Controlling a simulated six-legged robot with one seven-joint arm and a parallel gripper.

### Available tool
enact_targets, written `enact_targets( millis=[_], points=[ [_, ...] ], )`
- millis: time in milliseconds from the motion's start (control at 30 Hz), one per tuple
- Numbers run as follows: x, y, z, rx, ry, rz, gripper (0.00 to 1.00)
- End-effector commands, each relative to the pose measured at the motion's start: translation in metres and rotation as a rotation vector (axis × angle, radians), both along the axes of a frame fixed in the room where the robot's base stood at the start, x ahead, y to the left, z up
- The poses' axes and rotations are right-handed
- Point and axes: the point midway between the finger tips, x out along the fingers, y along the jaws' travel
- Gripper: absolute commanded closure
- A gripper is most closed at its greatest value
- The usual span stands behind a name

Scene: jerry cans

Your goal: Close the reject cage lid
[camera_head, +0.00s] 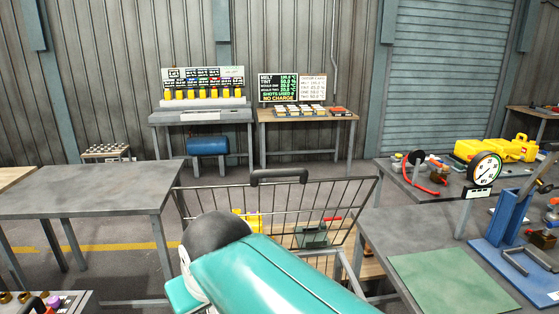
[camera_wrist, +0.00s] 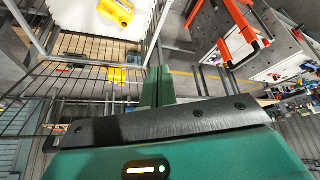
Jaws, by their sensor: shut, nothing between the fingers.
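The reject cage's wire lid (camera_head: 315,205) stands raised in the head view, with a dark handle (camera_head: 280,176) along its top edge. Yellow and green items show through and below its wires. In the wrist view, wire mesh (camera_wrist: 85,50) of the cage fills the left side, close beside my gripper (camera_wrist: 158,85). My gripper is shut and empty, its green fingers together. A yellow jerry can (camera_wrist: 115,12) lies beyond the mesh. My teal arm hides the lower front of the cage and the gripper in the head view. I cannot tell whether the fingers touch the wire.
A bare grey table (camera_head: 85,195) stands left of the cage. A bench with a green mat (camera_head: 450,282), a blue press (camera_head: 510,215) and a round gauge (camera_head: 485,168) stands close on the right. Yellow jerry cans (camera_head: 500,149) lie farther back right.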

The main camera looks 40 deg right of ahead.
Motion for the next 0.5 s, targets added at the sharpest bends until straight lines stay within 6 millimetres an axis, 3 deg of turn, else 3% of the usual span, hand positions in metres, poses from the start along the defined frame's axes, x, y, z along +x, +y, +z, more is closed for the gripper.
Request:
enact_targets(
  millis=[267, 500],
  points=[
    [0.054, -0.033, 0.064, -0.016, 0.014, -0.086, 1.00],
    [0.122, -0.096, 0.135, -0.025, 0.037, -0.207, 1.00]
  ],
)
